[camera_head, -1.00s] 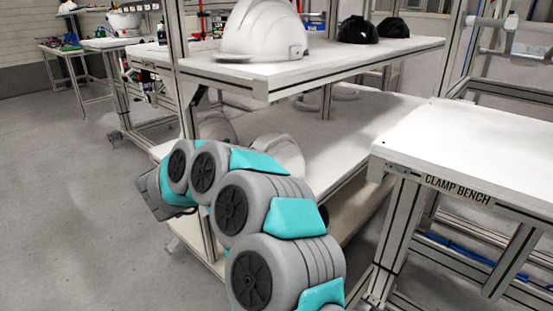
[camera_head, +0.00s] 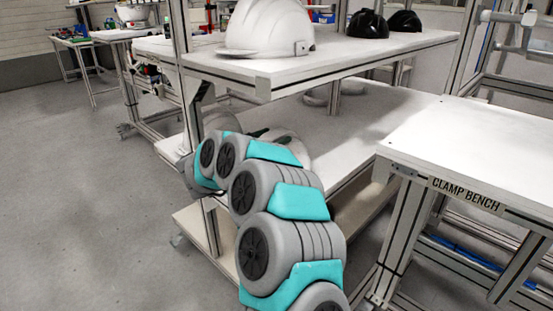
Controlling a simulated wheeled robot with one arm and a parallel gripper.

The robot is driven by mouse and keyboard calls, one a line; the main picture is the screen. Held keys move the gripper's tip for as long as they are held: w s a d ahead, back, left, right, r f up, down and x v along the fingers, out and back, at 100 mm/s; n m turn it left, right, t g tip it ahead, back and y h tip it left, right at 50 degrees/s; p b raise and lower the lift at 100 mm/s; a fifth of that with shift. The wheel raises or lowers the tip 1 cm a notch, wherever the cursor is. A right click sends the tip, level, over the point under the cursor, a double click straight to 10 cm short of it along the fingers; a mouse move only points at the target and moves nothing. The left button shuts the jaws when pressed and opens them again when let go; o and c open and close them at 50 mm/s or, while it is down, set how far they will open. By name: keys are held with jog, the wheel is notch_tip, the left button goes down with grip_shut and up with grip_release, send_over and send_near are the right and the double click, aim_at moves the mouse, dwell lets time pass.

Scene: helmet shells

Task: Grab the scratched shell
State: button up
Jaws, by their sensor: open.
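A large white shell (camera_head: 267,28) sits on the upper shelf. Two more pale shells are on the lower shelf, mostly behind my arm: one shows at the left (camera_head: 218,123), the other at the right (camera_head: 292,146). I see no clear scratch on any of them, so I cannot tell which is the scratched one. My arm reaches over the lower shelf. A small dark part that seems to be my gripper (camera_head: 262,133) shows just past the arm beside the lower right shell. The arm hides most of it, and whether it touches the shell cannot be seen.
Two black shells stand on the upper shelf, one nearer (camera_head: 367,24) and one farther (camera_head: 404,22). The upper shelf (camera_head: 350,57) overhangs the lower shelf (camera_head: 365,125), whose right part is clear. A post stands left of my arm. The clamp bench (camera_head: 470,150) at the right is bare.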

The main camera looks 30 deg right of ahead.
jog(key=shift+w+d, duration=0.1)
jog(key=shift+c, duration=0.2)
grip_shut()
dwell(0.5)
